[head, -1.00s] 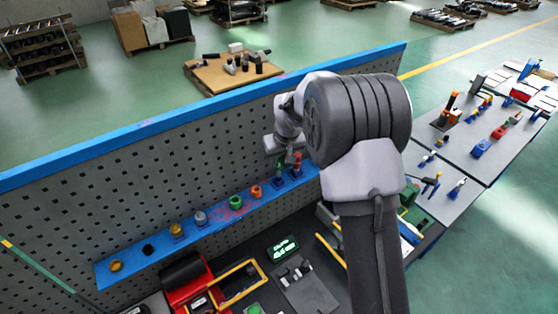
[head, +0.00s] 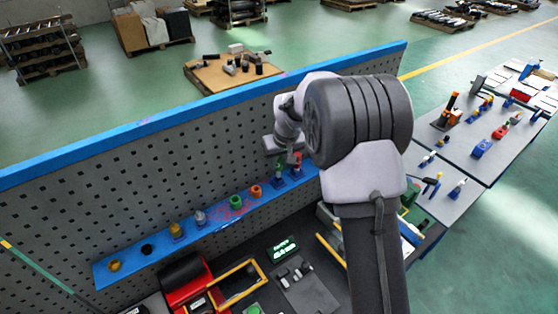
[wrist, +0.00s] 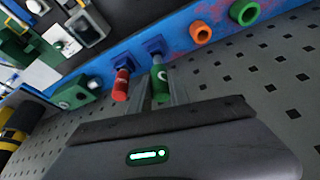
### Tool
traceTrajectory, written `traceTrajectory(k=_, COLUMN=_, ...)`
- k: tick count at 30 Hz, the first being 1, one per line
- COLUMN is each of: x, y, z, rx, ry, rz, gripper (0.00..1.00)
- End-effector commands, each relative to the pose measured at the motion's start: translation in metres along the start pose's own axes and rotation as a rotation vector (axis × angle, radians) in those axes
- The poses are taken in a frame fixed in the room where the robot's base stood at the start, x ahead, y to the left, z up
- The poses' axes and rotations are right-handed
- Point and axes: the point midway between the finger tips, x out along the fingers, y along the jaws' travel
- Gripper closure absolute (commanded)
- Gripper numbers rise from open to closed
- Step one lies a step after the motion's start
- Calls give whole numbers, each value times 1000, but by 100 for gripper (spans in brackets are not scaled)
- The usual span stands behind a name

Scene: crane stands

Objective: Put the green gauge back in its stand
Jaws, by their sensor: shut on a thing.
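The green gauge (wrist: 160,82) is a green cylinder with a pale mark, between the two fingers of my gripper (wrist: 158,95) in the wrist view. My gripper is shut on it; it also shows in the head view (head: 281,162), below my wrist. Its upper end in the wrist view points at a blue stand (wrist: 152,45) on the blue rail. I cannot tell how far its thin end is inside that stand. A red gauge (wrist: 121,86) sits beside it, at another blue stand (wrist: 117,56).
The blue rail (head: 218,214) runs along a grey perforated panel (head: 120,190). It carries an orange ring (head: 256,191), a green ring (head: 235,202) and several other fittings to the left. The bench below holds a red device and a lit green display (head: 284,249).

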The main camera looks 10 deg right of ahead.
Motion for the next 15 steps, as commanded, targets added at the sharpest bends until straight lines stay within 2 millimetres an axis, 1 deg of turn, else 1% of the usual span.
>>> traceTrajectory(k=1, x=4, y=0, z=1, rx=0, ry=0, rz=0, gripper=100)
traceTrajectory(k=15, x=22, y=0, z=8, rx=0, ry=0, rz=0, gripper=100)
